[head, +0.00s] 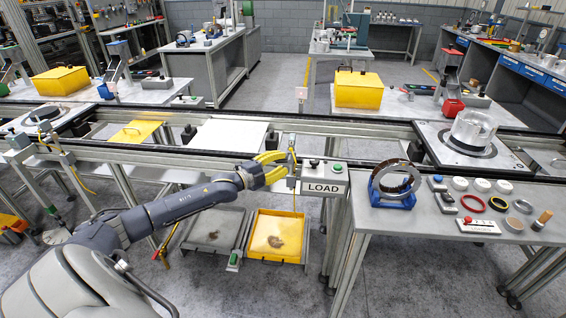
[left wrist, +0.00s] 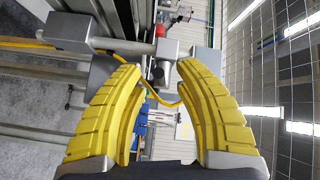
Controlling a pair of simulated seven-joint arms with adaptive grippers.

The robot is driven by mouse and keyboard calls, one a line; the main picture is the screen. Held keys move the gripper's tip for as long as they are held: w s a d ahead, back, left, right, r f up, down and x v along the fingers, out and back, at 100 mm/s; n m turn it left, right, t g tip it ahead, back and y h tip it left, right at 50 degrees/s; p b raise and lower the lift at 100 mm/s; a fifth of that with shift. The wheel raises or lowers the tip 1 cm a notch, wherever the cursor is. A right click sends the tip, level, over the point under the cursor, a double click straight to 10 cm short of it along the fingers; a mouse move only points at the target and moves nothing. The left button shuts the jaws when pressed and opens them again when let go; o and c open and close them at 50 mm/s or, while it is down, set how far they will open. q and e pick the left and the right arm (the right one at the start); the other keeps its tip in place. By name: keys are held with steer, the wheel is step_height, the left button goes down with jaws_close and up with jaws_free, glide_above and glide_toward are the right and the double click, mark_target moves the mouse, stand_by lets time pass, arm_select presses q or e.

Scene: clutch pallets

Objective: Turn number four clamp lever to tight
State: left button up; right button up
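My left gripper (head: 287,164) has yellow fingers and reaches in from the left to the front rail of the conveyor, just left of the LOAD sign (head: 323,188). It is open; in the left wrist view (left wrist: 159,76) the fingertips are apart. A grey metal bracket post (head: 292,143) stands at the fingertips; in the wrist view a grey block (left wrist: 168,49) with a dark round end lies just beyond them. I cannot tell whether the fingers touch it. No number four marking is legible, so I cannot tell which part is the number four clamp lever. My right gripper is not in view.
A yellow cable (left wrist: 163,101) runs past the fingertips. The right-hand table (head: 400,222) holds a ring on a blue stand (head: 395,185) and several small parts. A clear cylinder (head: 472,130) sits on a pallet. A yellow tray (head: 275,238) is below.

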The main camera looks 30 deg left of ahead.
arm_select(q)
steer(key=shift+w+d, duration=0.15)
steer(key=shift+w, duration=0.35)
steer(key=shift+c, duration=0.2)
jaws_close()
